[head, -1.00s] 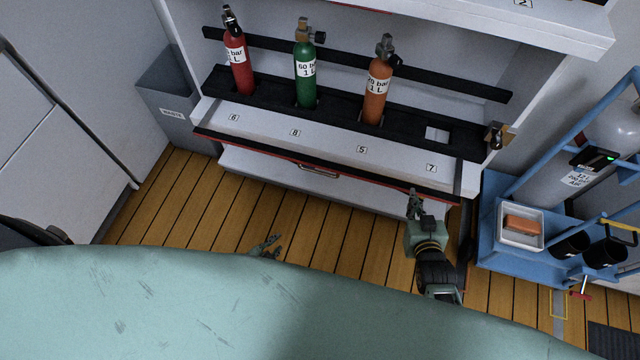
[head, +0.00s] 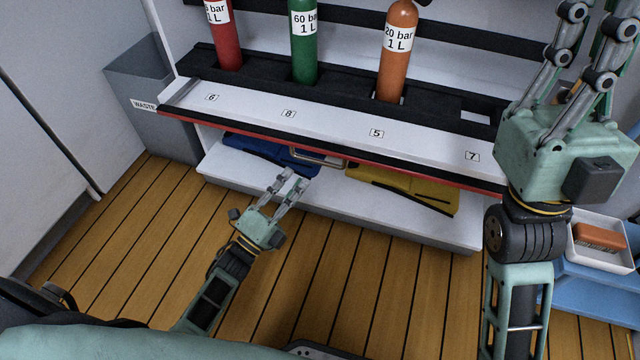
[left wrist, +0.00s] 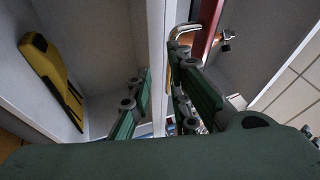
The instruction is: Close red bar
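The red bar (head: 400,169) runs along the front edge of the white shelf with number labels. A metal handle (head: 318,159) sits on it near its middle; the handle also shows at the top of the left wrist view (left wrist: 185,31). My left gripper (head: 290,180) is just below and left of the handle, its fingers apart and empty. In the left wrist view its fingers (left wrist: 158,72) are apart below the handle, and I see no contact. My right gripper (head: 594,8) is raised at the right, fingers apart, with the fingertips partly cut off by the top edge.
Red (head: 226,45), green (head: 303,65) and orange (head: 394,70) cylinders stand in the black rack. Blue (head: 262,151) and yellow (head: 405,187) items lie below the bar. A waste bin (head: 150,120) stands left, a white tray (head: 590,262) right. The wooden floor is clear.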

